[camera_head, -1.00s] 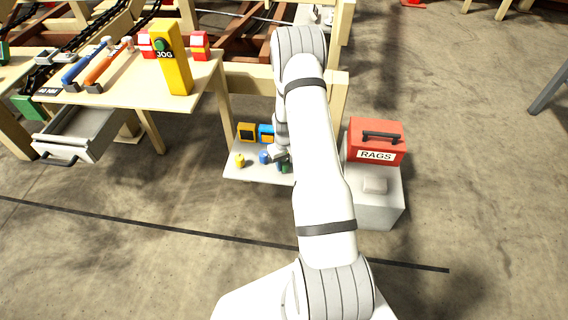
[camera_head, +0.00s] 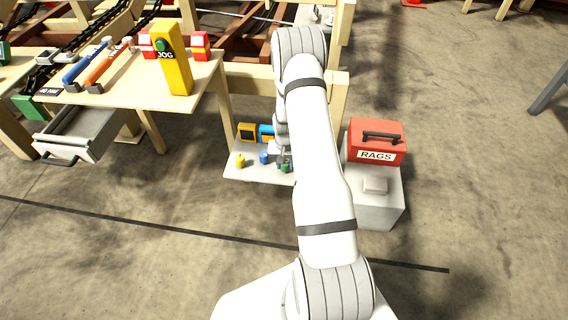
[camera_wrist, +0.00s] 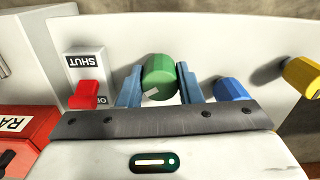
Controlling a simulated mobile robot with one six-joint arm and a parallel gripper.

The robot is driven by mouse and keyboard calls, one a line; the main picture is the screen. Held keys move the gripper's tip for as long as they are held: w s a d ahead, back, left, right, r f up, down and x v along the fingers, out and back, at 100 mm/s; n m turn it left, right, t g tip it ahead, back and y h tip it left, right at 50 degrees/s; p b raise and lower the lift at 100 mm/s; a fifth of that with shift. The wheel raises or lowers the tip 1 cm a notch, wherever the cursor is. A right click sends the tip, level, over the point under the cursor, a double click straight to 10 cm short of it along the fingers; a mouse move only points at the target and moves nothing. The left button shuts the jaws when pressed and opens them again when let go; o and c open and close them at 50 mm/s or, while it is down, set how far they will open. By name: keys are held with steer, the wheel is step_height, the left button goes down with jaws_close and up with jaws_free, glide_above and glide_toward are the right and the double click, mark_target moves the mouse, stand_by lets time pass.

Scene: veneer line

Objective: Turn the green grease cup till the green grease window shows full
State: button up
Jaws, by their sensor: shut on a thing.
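The green grease cup (camera_wrist: 159,70) stands between the two blue-grey fingers of my gripper (camera_wrist: 158,82) in the wrist view. The fingers are shut on its sides. A pale mark shows on the cup's lower left. In the head view the green cup (camera_head: 285,168) is a small green spot at the right of the pale panel, just below my gripper (camera_head: 283,158). The green grease window is not visible in either view; my arm covers that part of the panel in the head view.
A blue cup (camera_wrist: 232,90) and a yellow cup (camera_wrist: 301,74) stand right of the green one in the wrist view. A red lever (camera_wrist: 86,93) on a SHUT plate is close on the left. A red RAGS box (camera_head: 376,142) sits right of my arm.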

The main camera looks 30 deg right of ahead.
steer(key=shift+a, duration=0.1)
stand_by(0.3)
steer(key=o, duration=1)
steer(key=shift+r+p, duration=1.2)
steer(key=shift+r, duration=2.7)
steer(key=shift+r, duration=0.1)
